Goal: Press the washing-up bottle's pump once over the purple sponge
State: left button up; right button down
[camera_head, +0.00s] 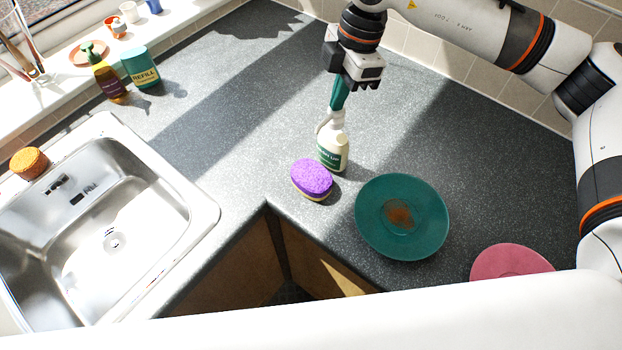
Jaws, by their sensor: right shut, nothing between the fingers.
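The bottle's spout is pointing left, toward the sponge's side. My left gripper is not in view.
A green plate (426,240) with a brown stain and a pink plate (510,262) lie to the right. A steel sink (150,205) is at left. A brown bottle (107,82) and a refill pack (141,67) stand at the back left.

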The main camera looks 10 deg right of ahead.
jog(key=shift+f, duration=0.45)
jog(key=shift+r, duration=0.1)
jog(key=shift+r+p, duration=0.65)
jog(key=shift+r, duration=0.7)
jog(key=shift+r, duration=0.1)
notch_tip(320, 180, up, 6)
jog(key=p, duration=0.3)
dwell(0.3)
